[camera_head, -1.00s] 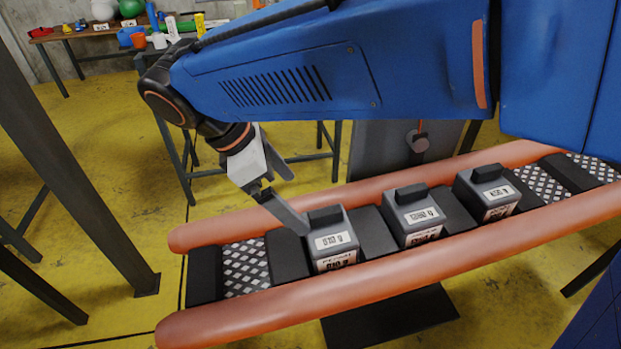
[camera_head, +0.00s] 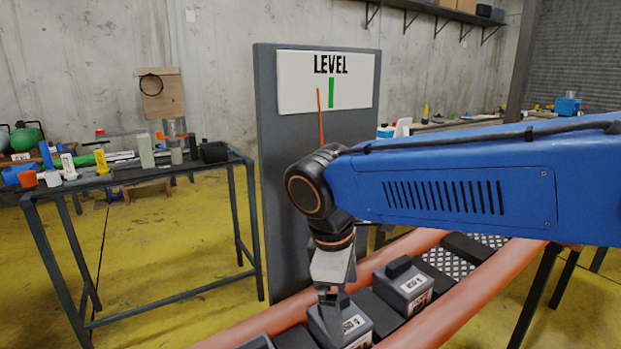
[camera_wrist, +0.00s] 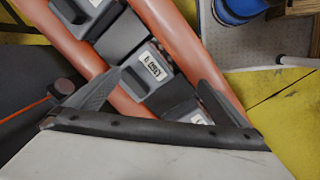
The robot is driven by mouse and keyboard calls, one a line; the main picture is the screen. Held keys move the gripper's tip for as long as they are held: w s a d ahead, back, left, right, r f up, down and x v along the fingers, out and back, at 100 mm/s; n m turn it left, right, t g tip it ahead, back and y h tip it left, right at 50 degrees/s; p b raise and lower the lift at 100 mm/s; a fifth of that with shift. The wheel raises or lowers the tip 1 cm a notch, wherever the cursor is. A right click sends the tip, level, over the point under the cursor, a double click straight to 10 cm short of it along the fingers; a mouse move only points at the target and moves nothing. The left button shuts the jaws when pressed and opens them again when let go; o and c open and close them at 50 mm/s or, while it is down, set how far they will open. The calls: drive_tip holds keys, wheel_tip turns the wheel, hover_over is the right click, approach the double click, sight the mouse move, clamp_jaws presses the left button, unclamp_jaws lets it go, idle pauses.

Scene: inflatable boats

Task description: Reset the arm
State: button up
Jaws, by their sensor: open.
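My gripper (camera_head: 335,300) points down over the orange-tubed boat (camera_head: 478,288) in the head view. In the wrist view its two fingers (camera_wrist: 160,78) are spread apart with nothing clamped between them. A grey labelled weight (camera_head: 352,326) sits on the boat right at the gripper's lower end in the head view; whether they touch I cannot tell. A second grey weight (camera_head: 405,287) sits farther up the boat to the right. The wrist view shows a labelled weight (camera_wrist: 146,72) between the orange tubes, with others above and below it.
A grey panel (camera_head: 270,190) with a LEVEL sign (camera_head: 300,95), a green mark and an orange pointer left of the mark stands behind the arm. A table (camera_head: 125,178) with bottles and small items stands at left. Yellow floor between table and panel is clear.

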drive_tip(key=s+d+f+m+t, duration=0.1)
drive_tip(key=s+d+f+m, duration=0.1)
drive_tip(key=d+m, duration=0.3)
drive_tip(key=s+d+f+m+t+y, duration=0.1)
drive_tip(key=s+d+m, duration=0.3)
drive_tip(key=d, duration=0.6)
drive_tip(key=s+d+f+m+t+y, duration=0.1)
drive_tip(key=s+d+f+m, duration=0.1)
drive_tip(key=d+f+m, duration=0.2)
drive_tip(key=shift+s+d+m, duration=0.4)
drive_tip(key=shift+d+m, duration=0.5)
drive_tip(key=shift+d, duration=1)
